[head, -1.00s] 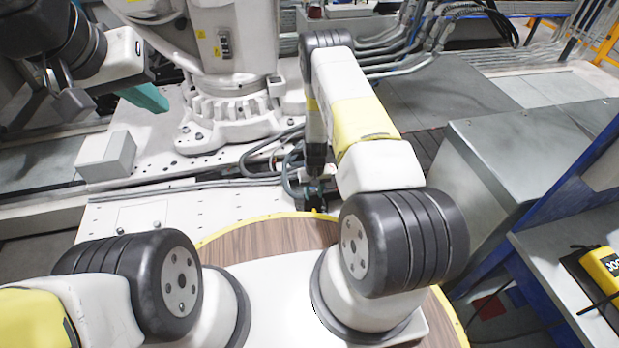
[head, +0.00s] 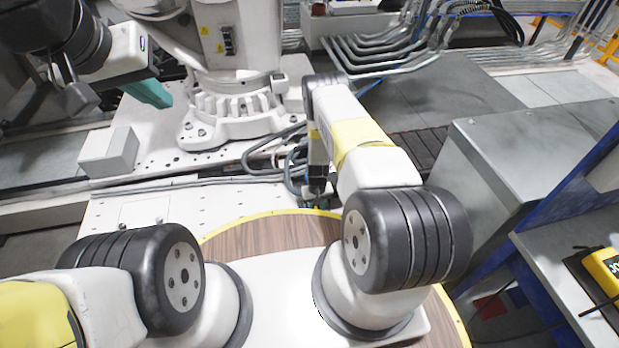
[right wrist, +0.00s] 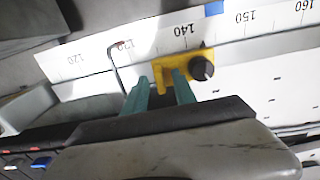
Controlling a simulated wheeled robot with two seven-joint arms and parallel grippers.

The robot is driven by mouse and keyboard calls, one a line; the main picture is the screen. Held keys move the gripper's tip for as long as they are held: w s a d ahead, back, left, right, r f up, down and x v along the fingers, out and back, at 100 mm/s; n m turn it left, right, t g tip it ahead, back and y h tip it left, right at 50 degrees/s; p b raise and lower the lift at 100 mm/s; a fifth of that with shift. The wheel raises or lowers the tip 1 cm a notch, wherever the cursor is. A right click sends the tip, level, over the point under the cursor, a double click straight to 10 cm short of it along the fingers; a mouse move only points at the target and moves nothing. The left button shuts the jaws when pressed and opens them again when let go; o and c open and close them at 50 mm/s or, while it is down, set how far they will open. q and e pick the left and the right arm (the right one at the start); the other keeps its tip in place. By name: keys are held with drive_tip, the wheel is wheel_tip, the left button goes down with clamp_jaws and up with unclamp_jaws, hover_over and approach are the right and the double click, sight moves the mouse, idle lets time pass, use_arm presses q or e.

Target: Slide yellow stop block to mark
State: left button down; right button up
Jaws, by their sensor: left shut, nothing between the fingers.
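The yellow stop block (right wrist: 172,64) with a black knob (right wrist: 201,70) sits at a white ruler strip (right wrist: 92,69), near its 140 figure, in the right wrist view. A blue mark (right wrist: 214,8) lies on the strip between 140 and 150, apart from the block. My right gripper (right wrist: 161,94) has two teal fingers apart at the block, one beside its left edge and one overlapping its lower part. I cannot tell whether they press on it. My left gripper (head: 150,93), with teal fingertips, is shut and empty at the upper left of the head view, away from the block.
A grey box (head: 108,152) stands on the white plate below my left gripper. A grey cabinet (head: 535,140) and a blue-framed bench with a yellow device (head: 604,266) stand at the right. Cables (head: 275,150) run across the middle. A bent dark rod (right wrist: 117,62) crosses the ruler strip.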

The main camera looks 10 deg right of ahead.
clamp_jaws()
idle(1.3)
